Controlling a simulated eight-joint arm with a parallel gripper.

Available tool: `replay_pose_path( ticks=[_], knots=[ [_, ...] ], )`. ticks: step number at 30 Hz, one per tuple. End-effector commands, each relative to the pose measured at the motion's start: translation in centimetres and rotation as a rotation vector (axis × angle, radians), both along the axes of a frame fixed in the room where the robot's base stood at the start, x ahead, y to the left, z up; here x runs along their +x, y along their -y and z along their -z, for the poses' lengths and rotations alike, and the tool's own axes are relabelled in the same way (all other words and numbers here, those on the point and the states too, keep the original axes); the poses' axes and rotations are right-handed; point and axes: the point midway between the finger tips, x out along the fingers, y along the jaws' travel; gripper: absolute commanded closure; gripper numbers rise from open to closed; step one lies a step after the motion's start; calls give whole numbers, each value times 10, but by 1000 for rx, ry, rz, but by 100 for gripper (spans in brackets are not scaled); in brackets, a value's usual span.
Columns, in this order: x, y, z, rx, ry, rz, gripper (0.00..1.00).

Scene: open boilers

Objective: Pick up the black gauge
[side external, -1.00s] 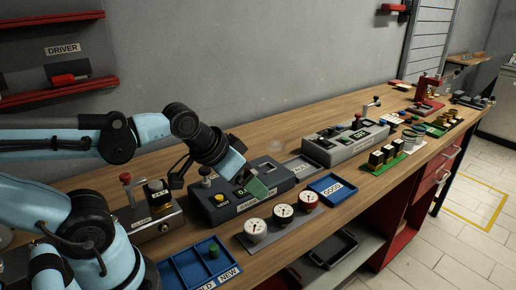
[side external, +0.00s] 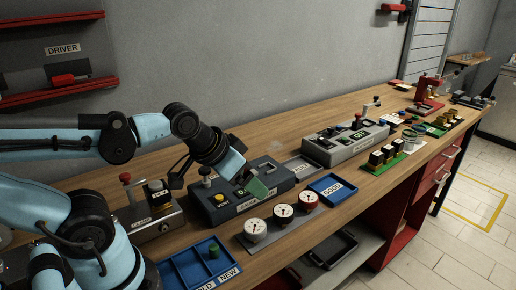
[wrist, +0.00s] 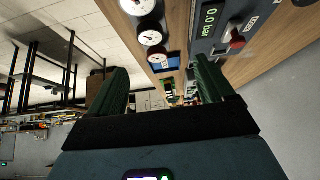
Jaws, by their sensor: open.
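Three round gauges with white dials stand in a row on a grey plate (side external: 266,241) at the bench's front edge: a near one (side external: 256,230), a middle one (side external: 283,212) and a far one (side external: 307,200). My gripper (side external: 257,188) is open, with green fingers, above the front of the dark test box and behind the gauges. Nothing shows between its fingers in the wrist view (wrist: 160,68).
The dark test box (side external: 240,196) with a yellow button stands below my gripper. A blue GOOD tray (side external: 331,188) lies to the right; a blue divided tray (side external: 178,272) holds a green piece at the front left. A grey box (side external: 345,146) stands farther back.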

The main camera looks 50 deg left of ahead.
Motion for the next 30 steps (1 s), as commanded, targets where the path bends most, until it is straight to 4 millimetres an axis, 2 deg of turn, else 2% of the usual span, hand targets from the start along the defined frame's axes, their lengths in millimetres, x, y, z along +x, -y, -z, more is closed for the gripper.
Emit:
replay_pose_path(
  ticks=[13,14,23,30],
  knots=[
    [0,0,0,0,0,0,18],
    [0,0,0,0,0,0,14],
    [1,0,0,-2,-3,-3,14],
    [17,3,-10,-79,-112,-116,14]
  ],
)
